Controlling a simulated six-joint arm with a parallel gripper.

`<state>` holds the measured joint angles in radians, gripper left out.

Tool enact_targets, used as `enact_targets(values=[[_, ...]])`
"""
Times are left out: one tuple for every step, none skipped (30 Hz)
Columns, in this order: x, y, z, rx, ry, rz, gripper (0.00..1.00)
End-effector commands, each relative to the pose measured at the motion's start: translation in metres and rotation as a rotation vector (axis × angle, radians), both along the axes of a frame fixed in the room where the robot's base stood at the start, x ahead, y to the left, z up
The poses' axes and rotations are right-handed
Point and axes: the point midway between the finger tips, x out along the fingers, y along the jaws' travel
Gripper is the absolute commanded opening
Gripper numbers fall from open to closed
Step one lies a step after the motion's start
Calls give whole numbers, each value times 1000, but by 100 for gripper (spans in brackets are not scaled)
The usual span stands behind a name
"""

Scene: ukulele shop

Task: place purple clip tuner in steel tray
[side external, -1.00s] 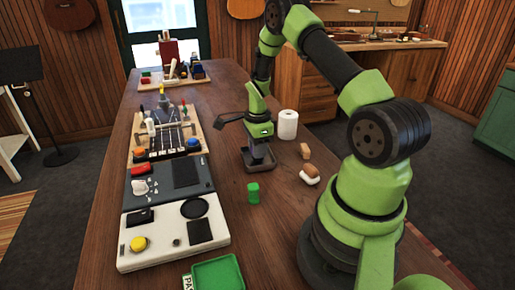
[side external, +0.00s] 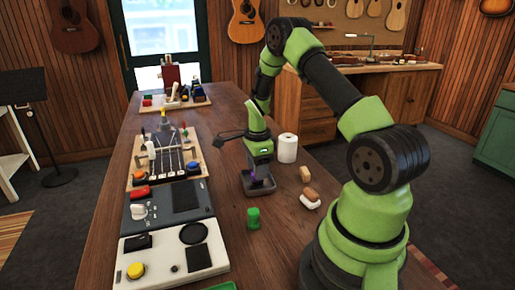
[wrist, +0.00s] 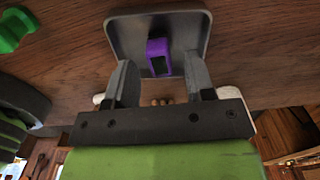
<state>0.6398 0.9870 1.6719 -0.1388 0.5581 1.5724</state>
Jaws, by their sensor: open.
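The purple clip tuner (wrist: 158,45) lies within the outline of the steel tray (wrist: 120,28) in the wrist view, and seems to rest in it. In the side external view a small bit of the purple clip tuner (side external: 253,175) shows just under my gripper, above the tray's rim (side external: 261,190). My gripper (wrist: 160,66) is open, with one finger on each side of the tuner and a visible gap to both. It points down over the tray. Part of the tray is hidden behind my gripper.
A green object (side external: 253,218) stands in front of the tray. A white roll (side external: 287,148) stands behind it. Brown and white pieces (side external: 310,198) lie to the right. Control panels (side external: 170,205) and a board with cables (side external: 165,160) fill the left side.

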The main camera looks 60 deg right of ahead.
Motion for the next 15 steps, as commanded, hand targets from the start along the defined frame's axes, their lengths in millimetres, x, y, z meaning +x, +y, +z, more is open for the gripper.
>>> enact_targets(values=[[0,0,12,-3,-4,0,49],[0,0,19,-4,-5,1,49],[1,-1,28,-5,-5,2,49],[1,-1,35,-4,-6,1,49],[1,-1,42,-4,-6,0,49],[1,-1,51,-4,-6,1,49],[1,-1,58,-5,-6,2,49],[0,-1,64,-4,-4,1,49],[0,0,71,-4,-5,0,49],[0,0,77,-4,-5,0,49],[0,0,81,-4,-4,1,49],[0,0,87,-3,-3,2,49],[0,0,91,-3,-3,2,49],[0,0,93,-2,-2,1,49],[0,0,97,-2,-2,1,49]])
